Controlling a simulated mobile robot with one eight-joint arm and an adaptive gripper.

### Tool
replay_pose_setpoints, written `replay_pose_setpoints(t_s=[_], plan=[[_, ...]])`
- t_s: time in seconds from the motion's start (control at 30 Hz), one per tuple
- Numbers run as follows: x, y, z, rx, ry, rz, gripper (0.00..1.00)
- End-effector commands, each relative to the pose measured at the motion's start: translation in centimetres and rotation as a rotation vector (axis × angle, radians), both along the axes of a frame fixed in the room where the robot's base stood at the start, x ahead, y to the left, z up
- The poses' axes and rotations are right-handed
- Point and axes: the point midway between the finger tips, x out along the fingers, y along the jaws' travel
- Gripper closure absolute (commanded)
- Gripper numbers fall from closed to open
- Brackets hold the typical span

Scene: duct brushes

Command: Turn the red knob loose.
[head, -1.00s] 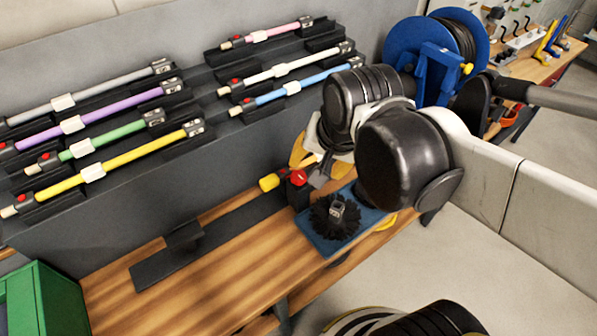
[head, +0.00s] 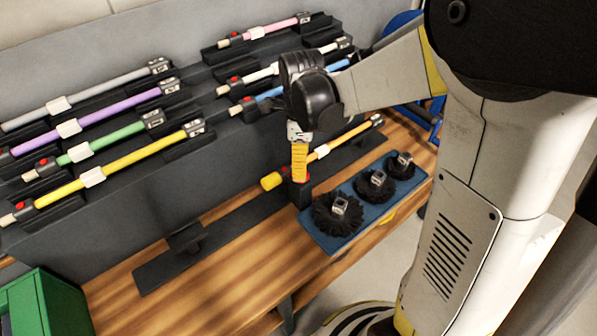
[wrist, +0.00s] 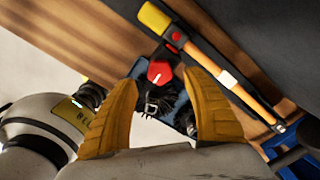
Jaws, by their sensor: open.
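The red knob (wrist: 160,73) shows in the wrist view, between and beyond the two yellow fingertips. In the wrist view my gripper (wrist: 160,80) is open, with one finger to each side of the knob. I cannot tell whether either finger touches it.
A blue tray (head: 335,243) with three black round brushes lies close to the right of the block. A dark rack (head: 225,120) with several coloured rods stands behind. A green box (head: 45,300) is at lower left. Bare wooden bench (head: 215,285) shows in front.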

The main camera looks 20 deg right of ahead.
Motion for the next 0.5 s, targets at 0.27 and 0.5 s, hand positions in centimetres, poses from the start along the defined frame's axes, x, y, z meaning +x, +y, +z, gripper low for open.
replay_pose_setpoints(t_s=[0.27,0.5], plan=[[0.0,0.0,-4.2,0.000,-0.001,0.001,0.42],[0.0,0.0,-4.7,0.000,-0.001,0.001,0.42]])
